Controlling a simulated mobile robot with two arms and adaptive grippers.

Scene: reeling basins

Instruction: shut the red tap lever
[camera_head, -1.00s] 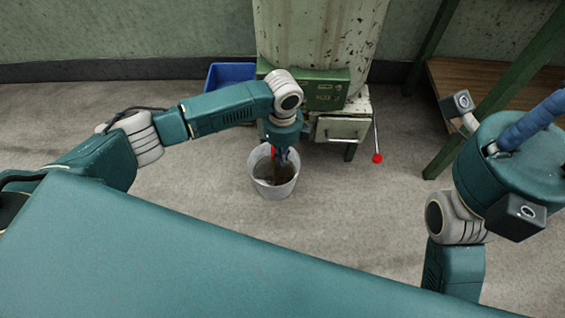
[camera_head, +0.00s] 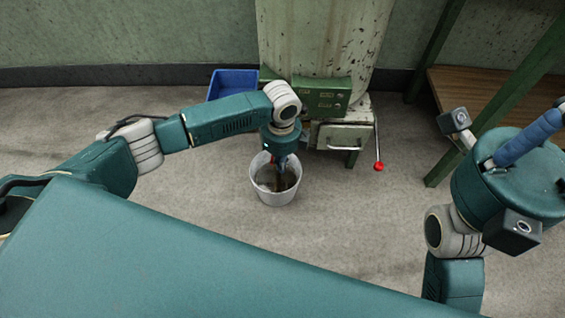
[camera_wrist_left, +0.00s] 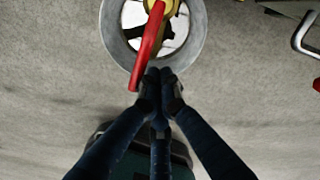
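The red tap lever (camera_wrist_left: 148,48) shows in the left wrist view, slanting from the brass tap (camera_wrist_left: 176,7) toward my fingers. In the head view the lever is mostly hidden behind my left wrist. My left gripper (camera_wrist_left: 159,74) has its dark fingers drawn together with nothing seen between them. Its tips are just right of the lever's free end; I cannot tell if they touch. In the head view the left gripper (camera_head: 282,162) points down over the bucket. My right gripper (camera_head: 557,106) is at the right edge, far from the tap, its fingertips partly cut off.
A grey bucket (camera_head: 261,191) with dark contents stands on the floor below the tap. Behind it is a machine with a green panel (camera_head: 322,95) and a rod with a red ball (camera_head: 379,167). A blue bin (camera_head: 229,80) and a green-legged table (camera_head: 503,98) stand nearby.

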